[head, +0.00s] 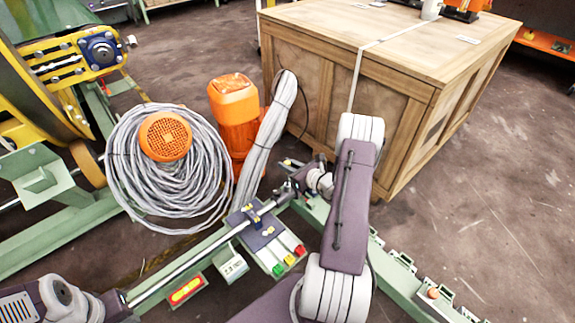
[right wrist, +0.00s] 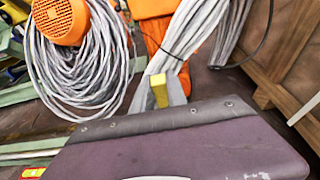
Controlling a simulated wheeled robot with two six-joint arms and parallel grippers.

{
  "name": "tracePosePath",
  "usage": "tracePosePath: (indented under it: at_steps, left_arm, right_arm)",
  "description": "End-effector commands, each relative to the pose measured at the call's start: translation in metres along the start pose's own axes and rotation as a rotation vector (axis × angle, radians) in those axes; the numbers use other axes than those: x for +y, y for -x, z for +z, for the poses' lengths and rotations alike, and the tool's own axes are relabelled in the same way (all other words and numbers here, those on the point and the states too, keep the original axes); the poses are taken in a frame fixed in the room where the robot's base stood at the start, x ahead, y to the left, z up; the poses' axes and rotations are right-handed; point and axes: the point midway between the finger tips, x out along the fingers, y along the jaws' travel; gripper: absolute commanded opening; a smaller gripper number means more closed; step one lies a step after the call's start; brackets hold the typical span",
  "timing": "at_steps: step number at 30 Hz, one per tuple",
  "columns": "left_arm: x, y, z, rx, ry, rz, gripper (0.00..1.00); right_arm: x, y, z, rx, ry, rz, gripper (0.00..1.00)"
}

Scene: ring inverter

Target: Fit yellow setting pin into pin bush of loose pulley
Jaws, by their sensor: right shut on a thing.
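My right gripper (head: 286,190) is in the middle of the head view, small and dark, below the grey cable bundle. In the right wrist view a yellow setting pin (right wrist: 159,92) shows at the grey finger, and the gripper (right wrist: 166,98) is shut on it. The purple arm housing hides the lower part. A large dark wheel in a yellow frame (head: 25,105), perhaps the loose pulley, is cut off at the left edge of the head view. I cannot make out a pin bush. My left arm enters at bottom left; its gripper (head: 122,303) is too unclear to judge.
A coiled grey cable (head: 120,185) and an orange motor (head: 236,135) lie left of a big wooden crate (head: 410,120).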

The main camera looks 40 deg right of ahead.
Motion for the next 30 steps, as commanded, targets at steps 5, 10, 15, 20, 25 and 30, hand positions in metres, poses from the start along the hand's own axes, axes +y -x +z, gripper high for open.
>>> tracePosePath:
  at_steps: [5, 10, 15, 20, 25, 30]
  left_arm:
    - [0.000, 0.000, 0.000, 0.000, 0.000, 0.000, 0.29]
    - [0.000, 0.001, 0.000, 0.000, 0.000, 0.000, 0.29]
    - [0.000, 0.001, 0.000, 0.000, 0.000, 0.000, 0.29]
    - [0.000, -0.001, 0.000, 0.000, 0.000, 0.000, 0.29]
    - [0.000, -0.004, 0.000, 0.000, 0.000, 0.000, 0.29]
    - [0.000, -0.007, 0.001, 0.000, 0.000, 0.000, 0.29]
  right_arm:
    - [0.000, 0.000, 0.000, -0.001, 0.000, 0.000, 0.00]
    - [0.000, 0.000, 0.001, 0.000, 0.000, 0.000, 0.00]
    - [0.000, 0.000, 0.000, 0.000, 0.000, 0.000, 0.00]
    - [0.000, -0.001, -0.001, 0.000, 0.000, 0.000, 0.00]
    - [0.000, -0.002, -0.006, 0.000, 0.000, 0.000, 0.00]
    - [0.000, -0.003, -0.010, 0.000, 0.000, 0.000, 0.00]
